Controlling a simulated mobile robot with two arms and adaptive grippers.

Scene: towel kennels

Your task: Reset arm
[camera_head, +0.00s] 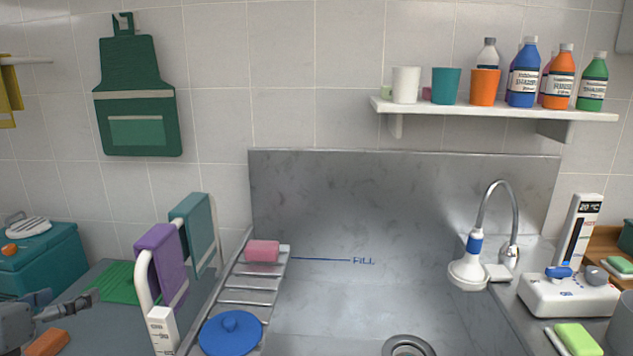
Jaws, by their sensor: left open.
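My left gripper (70,302) is at the lower left edge of the head view, dark grey, its fingers pointing right. It is open, and I see nothing between its fingers. It is over the grey counter, left of a white towel rail (145,277). A purple towel (161,262) and a teal towel (193,232) hang on rails there. A green ribbed mat (120,284) lies just beyond the gripper, and an orange-brown block (48,343) lies below it. My right gripper is not in view.
A metal sink (330,310) fills the middle, with a slatted rack (243,296) holding a pink sponge (262,251) and blue lid (231,331). A faucet (487,210) stands right. A teal box (45,262) is at left. A wall shelf (500,112) holds cups and bottles.

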